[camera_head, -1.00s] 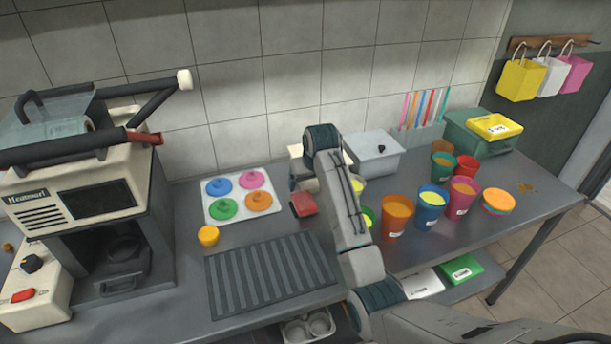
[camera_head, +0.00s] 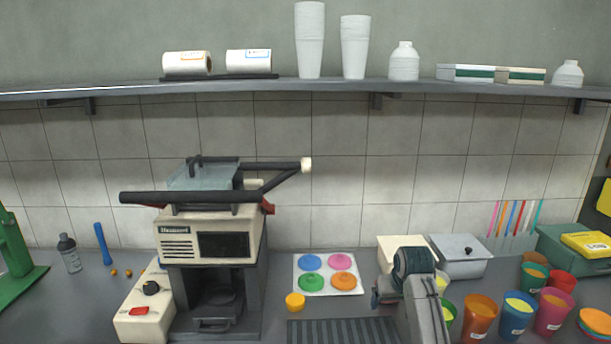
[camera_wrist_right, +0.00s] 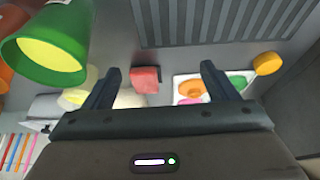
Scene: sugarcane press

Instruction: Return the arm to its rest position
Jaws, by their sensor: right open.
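My right arm (camera_head: 425,305) rises from the bottom edge of the head view, right of the lid tray. Its gripper is mostly hidden behind the wrist there. In the right wrist view my right gripper (camera_wrist_right: 158,72) is open, with its two dark fingers wide apart and nothing between them held. A red block (camera_wrist_right: 145,80) shows in the gap between the fingers, on the counter beyond; I cannot judge its distance. My left gripper and arm are not in view.
The press machine (camera_head: 210,228) stands left of the lid tray (camera_head: 328,262). A ribbed drip mat (camera_head: 335,330) lies in front. Several filled cups, including an orange one (camera_head: 480,315), stand right of my arm. A grey lidded box (camera_head: 460,262) is behind it. A shelf (camera_head: 330,90) runs above.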

